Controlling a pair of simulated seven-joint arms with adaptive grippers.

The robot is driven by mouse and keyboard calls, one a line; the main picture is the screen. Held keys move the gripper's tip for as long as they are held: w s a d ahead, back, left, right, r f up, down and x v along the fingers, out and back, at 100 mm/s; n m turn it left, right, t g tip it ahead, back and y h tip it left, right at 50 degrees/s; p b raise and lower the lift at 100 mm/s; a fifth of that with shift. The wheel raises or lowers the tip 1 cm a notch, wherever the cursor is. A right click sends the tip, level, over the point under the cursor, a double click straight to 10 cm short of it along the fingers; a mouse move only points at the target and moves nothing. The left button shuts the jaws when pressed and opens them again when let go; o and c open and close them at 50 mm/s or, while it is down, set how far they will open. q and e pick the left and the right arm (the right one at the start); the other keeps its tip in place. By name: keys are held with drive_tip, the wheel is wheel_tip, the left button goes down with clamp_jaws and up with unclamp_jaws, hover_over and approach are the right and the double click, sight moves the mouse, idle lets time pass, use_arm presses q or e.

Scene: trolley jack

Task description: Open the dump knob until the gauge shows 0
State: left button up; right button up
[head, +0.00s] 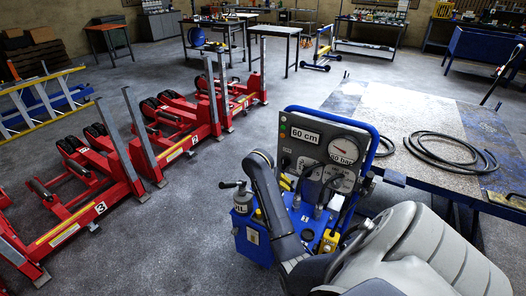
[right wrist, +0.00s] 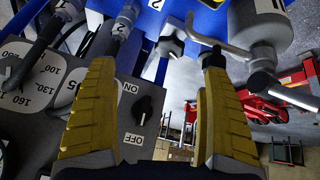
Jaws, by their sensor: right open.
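My right gripper (head: 289,184) is close in front of the panel and mostly hidden by my wrist. In the right wrist view its yellow fingers (right wrist: 157,68) are wide apart with nothing held. A black rotary switch (right wrist: 144,110) marked ON and OFF shows between them, apart from both. A dark and silver hex-shaped knob (right wrist: 171,46) shows beyond the fingertips by the blue unit (right wrist: 200,18). I cannot tell which is the dump knob. My left gripper is out of view.
Hoses (right wrist: 112,35) and a silver cylinder (right wrist: 262,30) with a lever crowd the fingertips. Red jacks (head: 165,125) stand left. A table (head: 385,115) with a black hose stands right. Open floor lies between.

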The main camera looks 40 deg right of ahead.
drive_tip(key=s+a+f+n, duration=0.4)
drive_tip(key=a+f, duration=0.2)
drive_tip(key=f, duration=0.3)
drive_tip(key=s+a+f+n+t+y, duration=0.1)
drive_tip(key=s+a+f+n, duration=0.3)
drive_tip(key=f, duration=0.5)
drive_tip(key=s+a+f+n+t+y, duration=0.1)
drive_tip(key=s+a+f+n, duration=0.2)
drive_tip(key=a+f, duration=0.5)
drive_tip(key=shift+s+a+f+n, duration=0.15)
drive_tip(key=shift+s+f+n, duration=0.25)
drive_tip(key=shift+s+f, duration=0.35)
drive_tip(key=shift+w, duration=0.2)
